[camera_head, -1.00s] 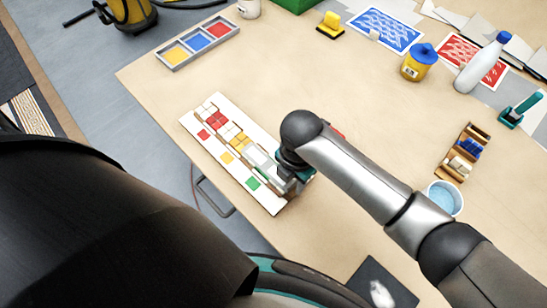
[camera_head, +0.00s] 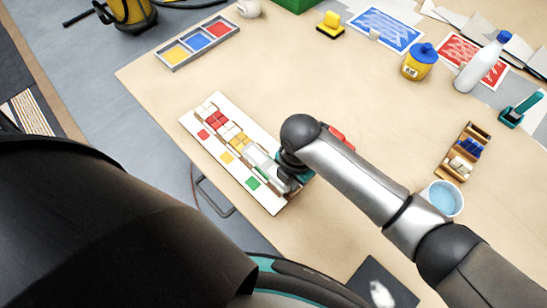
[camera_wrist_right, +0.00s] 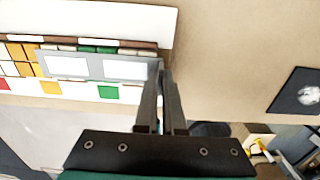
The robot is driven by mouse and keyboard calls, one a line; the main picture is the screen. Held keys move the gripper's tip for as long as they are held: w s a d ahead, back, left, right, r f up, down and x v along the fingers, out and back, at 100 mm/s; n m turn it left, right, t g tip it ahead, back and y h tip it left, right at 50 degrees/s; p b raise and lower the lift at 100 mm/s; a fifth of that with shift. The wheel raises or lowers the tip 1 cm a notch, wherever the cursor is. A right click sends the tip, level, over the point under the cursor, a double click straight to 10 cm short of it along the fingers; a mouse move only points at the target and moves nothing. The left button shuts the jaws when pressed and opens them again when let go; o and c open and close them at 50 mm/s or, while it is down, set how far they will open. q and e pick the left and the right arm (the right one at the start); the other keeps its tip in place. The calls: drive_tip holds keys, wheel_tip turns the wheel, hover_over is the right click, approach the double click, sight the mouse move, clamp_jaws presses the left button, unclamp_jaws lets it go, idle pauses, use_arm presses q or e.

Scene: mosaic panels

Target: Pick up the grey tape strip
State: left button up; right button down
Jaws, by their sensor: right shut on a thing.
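The grey tape strip (camera_wrist_right: 98,67), with pale rectangular windows, lies along the row of coloured tiles on the white panel (camera_wrist_right: 115,16). In the head view the strip (camera_head: 258,158) shows only in part, beside my right wrist. My right gripper (camera_wrist_right: 160,76) is shut on the right end of the strip in the wrist view. Its fingers are close together there. In the head view the right gripper (camera_head: 287,178) is over the panel's lower right part, mostly hidden under the wrist. My left gripper is not in view.
A three-colour tray (camera_head: 197,43) lies at the back left. A wooden tile rack (camera_head: 463,152) and a cup of blue liquid (camera_head: 445,198) stand at the right. A yellow jar (camera_head: 418,64) and white bottle (camera_head: 480,66) stand farther back.

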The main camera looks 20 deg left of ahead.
idle(0.4)
wheel_tip(320, 180, up, 25)
drive_tip(key=p, duration=0.8)
idle(1.2)
drive_tip(key=shift+r, duration=0.25)
drive_tip(key=shift+r, duration=2)
drive_tip(key=shift+r, duration=0.25)
drive_tip(key=shift+f, duration=0.1)
